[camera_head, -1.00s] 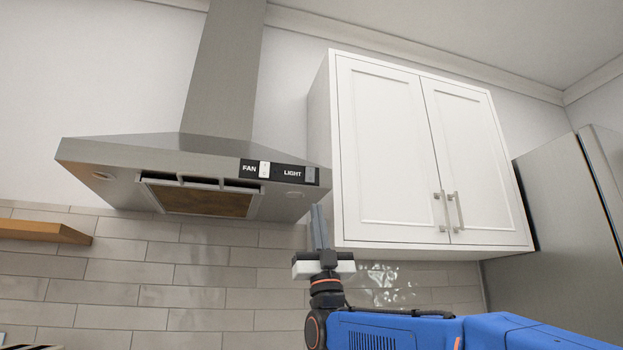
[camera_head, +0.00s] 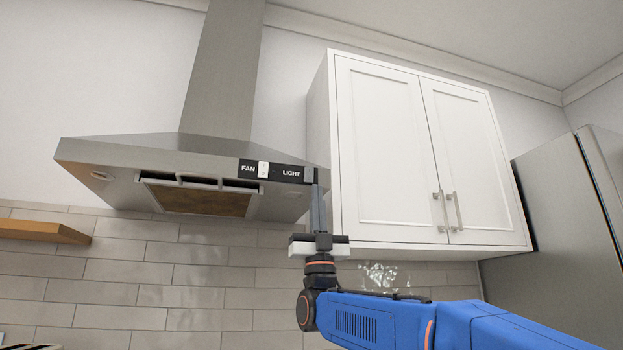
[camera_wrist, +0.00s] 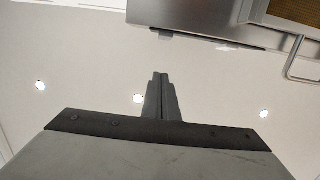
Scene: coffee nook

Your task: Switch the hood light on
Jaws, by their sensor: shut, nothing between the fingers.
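The steel range hood (camera_head: 140,152) hangs on the wall at the left in the head view. A dark panel on its front edge bears a FAN label with a pale switch (camera_head: 263,170), and a LIGHT label with a grey switch (camera_head: 309,175) at its right end. My gripper (camera_head: 316,188) is shut and empty, pointing up. Its fingertips overlap the lower edge of the LIGHT switch in the head view; I cannot tell whether they touch. In the wrist view the shut fingers (camera_wrist: 160,78) point toward the hood's steel edge (camera_wrist: 195,12), with a visible gap in the picture.
A white wall cabinet (camera_head: 385,150) with two shut doors stands just right of my gripper. A tall steel fridge (camera_head: 560,220) is at the far right. A wooden shelf (camera_head: 40,231) is at the left. The tiled wall below the hood is clear.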

